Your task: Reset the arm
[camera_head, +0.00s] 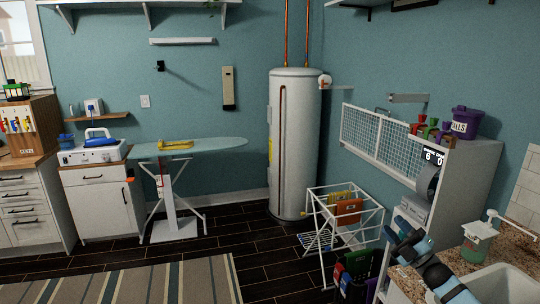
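My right gripper (398,236) shows at the lower right, at the end of my blue and dark grey arm, which comes in from the bottom edge. It is in the air in front of the grey shelf unit and left of the sink counter. The fingers are small and dark, and I cannot tell whether they are apart or closed. I see nothing clearly held in it. My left gripper is not in view.
A granite counter with a sink (502,286) and a soap bottle (477,241) is close on the right. A drying rack (340,222), water heater (294,145) and ironing board (205,148) stand farther back. The floor around the striped rug (130,285) is open.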

